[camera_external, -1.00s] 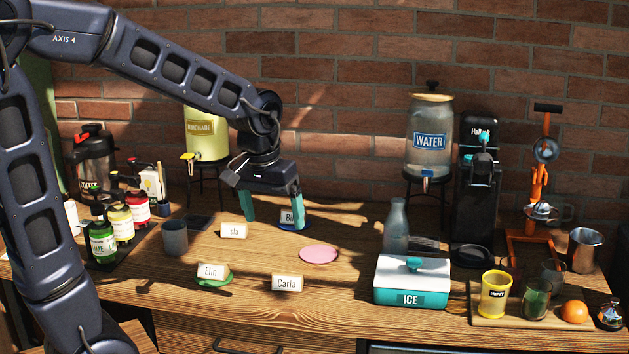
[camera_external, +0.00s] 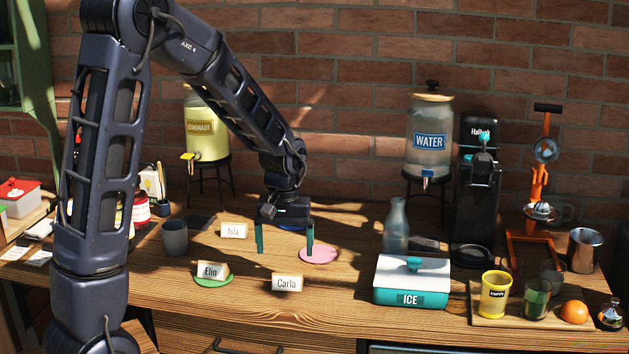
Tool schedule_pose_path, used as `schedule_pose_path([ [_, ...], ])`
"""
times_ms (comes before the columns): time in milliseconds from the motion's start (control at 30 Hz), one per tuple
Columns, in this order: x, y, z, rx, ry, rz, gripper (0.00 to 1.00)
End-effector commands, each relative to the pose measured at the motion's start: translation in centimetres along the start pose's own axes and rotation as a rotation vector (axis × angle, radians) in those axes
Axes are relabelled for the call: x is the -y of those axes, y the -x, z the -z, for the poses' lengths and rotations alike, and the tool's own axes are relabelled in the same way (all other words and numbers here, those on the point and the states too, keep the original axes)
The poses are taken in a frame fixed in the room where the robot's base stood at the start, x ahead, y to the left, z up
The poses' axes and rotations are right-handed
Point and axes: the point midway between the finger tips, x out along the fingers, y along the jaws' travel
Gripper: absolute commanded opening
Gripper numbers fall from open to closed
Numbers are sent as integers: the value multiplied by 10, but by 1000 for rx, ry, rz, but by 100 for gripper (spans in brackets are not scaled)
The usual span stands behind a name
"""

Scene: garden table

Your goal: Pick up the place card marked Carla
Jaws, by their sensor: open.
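The white place card marked Carla (camera_external: 287,283) stands on the wooden table near its front edge, right of the Elin card. My gripper (camera_external: 285,250) points down behind the Carla card, a little farther back on the table. Its two teal fingers are apart with nothing between them. The right finger overlaps the pink coaster (camera_external: 322,255) in the picture; I cannot tell if it touches. The Carla card is in full view and apart from my fingers.
The Elin card (camera_external: 212,270) stands on a green coaster. The Isla card (camera_external: 234,230) stands behind. A grey cup (camera_external: 175,238) is at left, and a teal and white ice box (camera_external: 411,282) at right. The table around Carla is fairly clear.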

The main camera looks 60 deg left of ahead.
Motion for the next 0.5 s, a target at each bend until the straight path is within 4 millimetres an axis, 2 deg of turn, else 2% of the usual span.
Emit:
schedule_pose_path([
  [100, 0, -17, 0, 2, 0, 1, 89],
  [367, -1, -32, -1, 0, 0, 0, 89],
  [500, -3, -50, -4, 2, -1, 1, 89],
])
